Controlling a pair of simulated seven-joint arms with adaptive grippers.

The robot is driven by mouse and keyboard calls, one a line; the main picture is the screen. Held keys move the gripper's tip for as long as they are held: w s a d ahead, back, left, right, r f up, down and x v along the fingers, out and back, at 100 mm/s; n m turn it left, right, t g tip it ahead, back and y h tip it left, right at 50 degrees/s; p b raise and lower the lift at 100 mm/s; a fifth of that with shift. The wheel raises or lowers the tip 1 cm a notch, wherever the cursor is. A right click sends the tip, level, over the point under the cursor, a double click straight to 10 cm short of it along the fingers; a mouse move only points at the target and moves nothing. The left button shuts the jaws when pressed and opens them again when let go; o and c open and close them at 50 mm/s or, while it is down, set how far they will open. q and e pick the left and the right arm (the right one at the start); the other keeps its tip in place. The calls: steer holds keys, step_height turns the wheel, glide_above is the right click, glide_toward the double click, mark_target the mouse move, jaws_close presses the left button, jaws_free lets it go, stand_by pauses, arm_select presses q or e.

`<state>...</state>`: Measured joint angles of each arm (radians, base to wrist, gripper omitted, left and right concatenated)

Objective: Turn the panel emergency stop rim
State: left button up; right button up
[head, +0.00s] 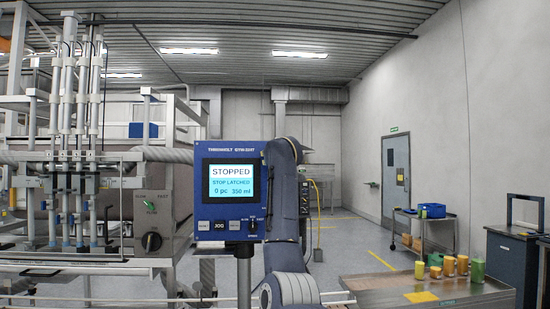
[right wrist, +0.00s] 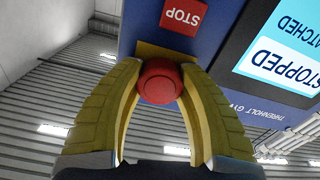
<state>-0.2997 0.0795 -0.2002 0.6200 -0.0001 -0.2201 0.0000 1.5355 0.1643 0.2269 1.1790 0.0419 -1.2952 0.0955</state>
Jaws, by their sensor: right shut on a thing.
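The control panel (head: 228,180) is a blue box on a post, and its screen reads STOPPED and STOP LATCHED. The emergency stop (right wrist: 160,82) is a round red knob on a yellow plate in the right wrist view, beside a red STOP label (right wrist: 183,15). My right gripper (right wrist: 160,72) has its two yellow fingers closed on opposite sides of the knob's rim. In the head view my right arm stands just right of the panel. The emergency stop and right gripper cannot be made out there. My left gripper is not in view.
The filler frame (head: 75,150) with a selector plate (head: 152,222) stands at the left. A bench (head: 395,288) at the lower right bears several yellow and green containers. A trolley (head: 425,240) and a grey door (head: 396,177) are behind it. The middle floor is clear.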

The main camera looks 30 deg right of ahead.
steer(key=m, duration=0.4)
steer(key=shift+a, duration=0.1)
steer(key=shift+m, duration=1.9)
steer(key=o, duration=1.3)
steer(key=shift+v, duration=6)
